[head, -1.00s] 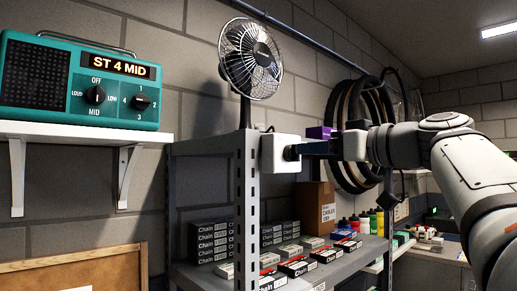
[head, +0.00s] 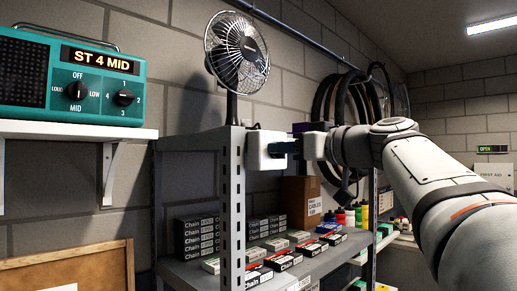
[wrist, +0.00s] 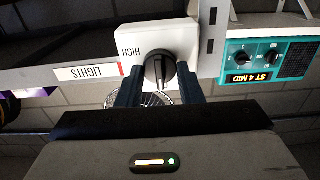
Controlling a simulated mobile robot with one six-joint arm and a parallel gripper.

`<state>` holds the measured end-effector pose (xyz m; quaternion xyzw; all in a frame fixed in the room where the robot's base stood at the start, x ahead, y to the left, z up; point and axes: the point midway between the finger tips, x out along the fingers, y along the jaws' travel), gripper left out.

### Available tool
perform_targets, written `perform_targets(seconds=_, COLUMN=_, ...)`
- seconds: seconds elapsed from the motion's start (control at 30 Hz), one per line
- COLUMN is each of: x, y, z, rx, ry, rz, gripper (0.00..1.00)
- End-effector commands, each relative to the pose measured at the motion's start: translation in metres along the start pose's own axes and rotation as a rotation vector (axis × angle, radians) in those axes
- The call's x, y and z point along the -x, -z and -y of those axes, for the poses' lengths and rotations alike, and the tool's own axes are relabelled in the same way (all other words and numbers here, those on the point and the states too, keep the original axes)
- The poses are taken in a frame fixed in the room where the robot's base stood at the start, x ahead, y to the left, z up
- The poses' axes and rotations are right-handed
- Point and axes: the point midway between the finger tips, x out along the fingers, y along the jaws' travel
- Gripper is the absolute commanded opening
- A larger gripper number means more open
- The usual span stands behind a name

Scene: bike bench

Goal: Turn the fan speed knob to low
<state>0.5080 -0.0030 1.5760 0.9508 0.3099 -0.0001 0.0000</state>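The fan speed knob (wrist: 160,70) is dark and round with a raised grip bar. It sits on the face of a white box (wrist: 158,38) in the wrist view, with the word HIGH to its left; other markings are hidden. The box (head: 258,150) is on the shelf post in the head view. My gripper (wrist: 161,82) has one dark blue finger on each side of the knob, seemingly with slim gaps. In the head view my gripper (head: 280,148) reaches the box face, and the knob is hidden there. The fan (head: 237,52) stands above the box.
A teal radio (head: 70,75) reading ST 4 MID, with two knobs, sits on a wall shelf at left. Below the box, the metal shelf (head: 190,275) holds several chain boxes. A LIGHTS label (wrist: 88,72) is beside the white box in the wrist view.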

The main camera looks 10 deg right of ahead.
Motion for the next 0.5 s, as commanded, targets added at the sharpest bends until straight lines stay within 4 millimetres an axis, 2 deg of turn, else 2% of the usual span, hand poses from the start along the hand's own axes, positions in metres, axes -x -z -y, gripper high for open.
perform_targets(seconds=0.03, x=0.0001, y=0.0001, z=0.0, rx=0.0, ry=0.0, rz=0.0, gripper=0.27)
perform_targets(seconds=0.23, x=0.0003, y=0.0001, z=-0.0001, rx=0.0, ry=0.0, rz=0.0, gripper=0.1)
perform_targets(seconds=0.5, x=0.0004, y=-0.0006, z=-0.0005, rx=-0.025, ry=-0.001, rz=0.0, gripper=0.1)
